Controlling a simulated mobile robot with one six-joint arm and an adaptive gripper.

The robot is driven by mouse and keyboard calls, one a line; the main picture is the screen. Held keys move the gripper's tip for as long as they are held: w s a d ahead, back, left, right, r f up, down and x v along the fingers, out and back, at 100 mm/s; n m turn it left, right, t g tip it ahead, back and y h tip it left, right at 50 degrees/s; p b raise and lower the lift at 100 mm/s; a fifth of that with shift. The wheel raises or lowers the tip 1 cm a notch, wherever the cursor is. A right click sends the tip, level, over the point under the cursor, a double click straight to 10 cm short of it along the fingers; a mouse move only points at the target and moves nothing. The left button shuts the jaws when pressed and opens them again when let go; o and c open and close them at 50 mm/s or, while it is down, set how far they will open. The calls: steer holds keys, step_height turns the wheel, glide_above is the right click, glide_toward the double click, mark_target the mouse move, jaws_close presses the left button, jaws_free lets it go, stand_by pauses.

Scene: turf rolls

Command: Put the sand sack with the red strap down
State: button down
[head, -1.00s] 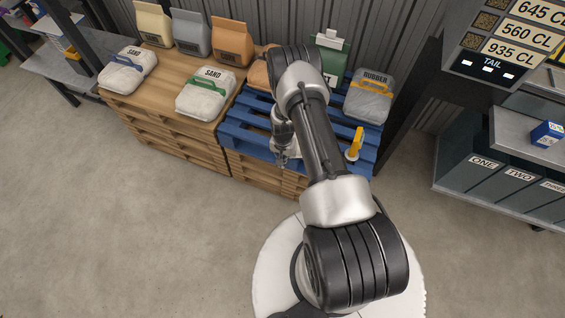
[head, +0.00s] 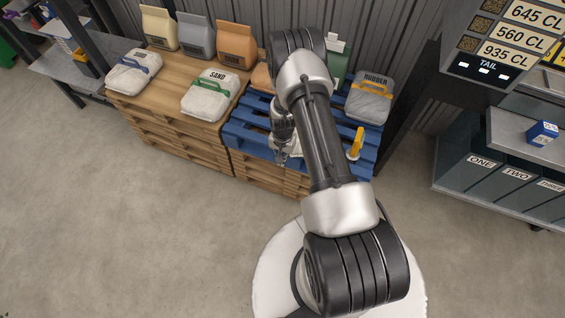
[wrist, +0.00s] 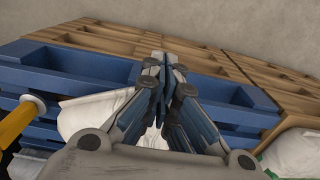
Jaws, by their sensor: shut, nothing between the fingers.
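My gripper (head: 282,161) is shut and empty, over the front of the blue pallet (head: 250,133). Its closed fingers also show in the wrist view (wrist: 165,65). A white sack (wrist: 88,113) lies below and beside the fingers on the blue pallet, largely hidden by them. In the head view only a sliver of white shows behind my arm. No red strap shows in either view, so I cannot tell whether this is the red-strapped sack.
On the wooden pallet (head: 160,95) are sand sacks with a blue strap (head: 133,72) and a green strap (head: 208,95), plus several upright bags. A rubber sack (head: 370,97) and a yellow handle (head: 357,142) are on the blue pallet's right. The floor in front is clear.

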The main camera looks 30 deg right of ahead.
steer(key=shift+s+a+r+p, duration=0.1)
steer(key=shift+r+p, duration=0.25)
steer(key=shift+r, duration=1.45)
steer(key=a+r+n+t, duration=0.1)
steer(key=a+r+n, duration=0.15)
steer(key=r, duration=1.45)
steer(key=a+r+n+t, duration=0.15)
steer(key=a+r, duration=0.25)
steer(key=r, duration=1.2)
steer(key=s+a+r+n, duration=0.3)
steer(key=s+a+r, duration=0.2)
steer(key=s+r, duration=0.55)
steer(key=s+a+r+n+t, duration=0.2)
steer(key=s+r, duration=0.4)
steer(key=s, duration=0.6)
steer(key=shift+s+a+n, duration=0.2)
steer(key=shift+a+n, duration=0.4)
steer(key=shift+n, duration=0.1)
